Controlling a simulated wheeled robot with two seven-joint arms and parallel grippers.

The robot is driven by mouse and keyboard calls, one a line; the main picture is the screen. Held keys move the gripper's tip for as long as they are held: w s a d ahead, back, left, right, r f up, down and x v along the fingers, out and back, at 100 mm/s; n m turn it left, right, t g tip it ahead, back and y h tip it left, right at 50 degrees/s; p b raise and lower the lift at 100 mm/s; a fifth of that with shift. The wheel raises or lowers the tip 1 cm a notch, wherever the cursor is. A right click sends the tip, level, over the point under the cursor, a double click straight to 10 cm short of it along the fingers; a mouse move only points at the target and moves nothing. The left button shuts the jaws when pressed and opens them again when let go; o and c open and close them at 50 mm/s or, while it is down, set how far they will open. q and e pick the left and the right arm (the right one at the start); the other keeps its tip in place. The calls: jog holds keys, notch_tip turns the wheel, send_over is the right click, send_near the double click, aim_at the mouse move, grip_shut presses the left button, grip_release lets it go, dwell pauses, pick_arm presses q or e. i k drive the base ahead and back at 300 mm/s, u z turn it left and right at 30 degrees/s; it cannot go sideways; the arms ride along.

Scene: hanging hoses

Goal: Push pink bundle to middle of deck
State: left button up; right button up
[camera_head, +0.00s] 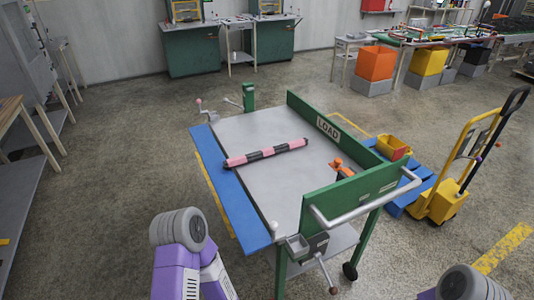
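The pink bundle (266,153) is a long thin roll with dark bands. It lies across the grey deck (265,128) of the green cart, tilted slightly up to the right. Its left end is at the border with the blue strip (219,188) along the deck's left side. Its right end is short of the green side board marked LOAD (328,127). Purple and grey links of my arms show at the bottom, apart from the bundle. Neither gripper can be made out. Nothing is touching the bundle.
An orange clamp-like object (342,168) is at the deck's right side. A green end panel with a push handle (366,197) closes the near right side. A green post (248,97) stands at the far corner. A yellow hand truck (462,160) is to the right.

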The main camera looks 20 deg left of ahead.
aim_at(233, 162)
jog(key=u, duration=1.7)
jog(key=i, duration=4.3)
jog(key=z, duration=4.2)
